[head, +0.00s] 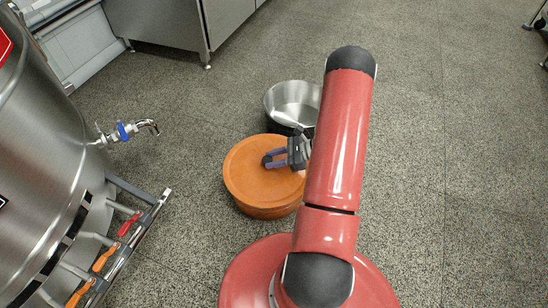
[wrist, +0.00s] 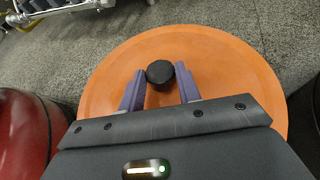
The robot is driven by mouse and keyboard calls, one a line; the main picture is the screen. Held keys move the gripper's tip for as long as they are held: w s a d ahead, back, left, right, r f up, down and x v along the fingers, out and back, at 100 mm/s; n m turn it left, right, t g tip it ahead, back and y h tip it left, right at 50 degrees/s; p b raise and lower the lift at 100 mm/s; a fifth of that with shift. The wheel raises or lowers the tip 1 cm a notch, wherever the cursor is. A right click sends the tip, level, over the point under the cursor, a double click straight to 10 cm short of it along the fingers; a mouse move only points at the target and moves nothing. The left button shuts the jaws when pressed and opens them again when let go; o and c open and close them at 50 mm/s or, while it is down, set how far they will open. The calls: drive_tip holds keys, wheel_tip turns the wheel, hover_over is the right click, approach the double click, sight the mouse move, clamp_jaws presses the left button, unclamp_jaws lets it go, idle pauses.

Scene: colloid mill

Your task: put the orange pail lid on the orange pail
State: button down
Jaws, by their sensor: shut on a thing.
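The orange pail lid (head: 245,170) is a round disc with a black knob (wrist: 160,72) at its middle. It lies over the top of the orange pail (head: 262,212), whose side shows below the lid's front edge in the head view. The lid looks level and lined up with the pail; I cannot tell whether its rim touches all round. My gripper (head: 275,158) is shut on the lid's knob, with a finger on each side of it in the wrist view. The wrist view shows the lid (wrist: 225,65) but hides the pail beneath it.
An open steel pot (head: 290,96) stands on the floor just behind the pail, partly hidden by my arm. A large steel tank (head: 45,150) with a tap (head: 128,129) and a rail with coloured handles (head: 120,240) are at the left.

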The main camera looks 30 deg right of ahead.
drive_tip(key=c, duration=0.9)
unclamp_jaws()
drive_tip(key=shift+f, duration=0.1)
drive_tip(key=p+v, duration=0.1)
drive_tip(key=v, duration=0.6)
drive_tip(key=shift+s+d, duration=0.1)
drive_tip(key=shift+d, duration=0.25)
drive_tip(key=s+a+r+n+g+h, duration=0.1)
drive_tip(key=a+r+n+g+h, duration=0.15)
drive_tip(key=a+r+n, duration=0.6)
drive_tip(key=s+a+r+n+g+h, duration=0.1)
drive_tip(key=a+r+n+g, duration=0.3)
drive_tip(key=r, duration=0.7)
drive_tip(key=s+a+r+n+t+h, duration=0.5)
drive_tip(key=s+a+r+n+h, duration=0.35)
drive_tip(key=s+r+n, duration=0.45)
wheel_tip(320, 180, up, 14)
drive_tip(key=m+p, duration=0.1)
drive_tip(key=p, duration=1.1)
drive_tip(key=shift+s+a+f+y+p, duration=0.15)
drive_tip(key=shift+a+f+y+p, duration=0.05)
drive_tip(key=shift+a+y+p, duration=0.2)
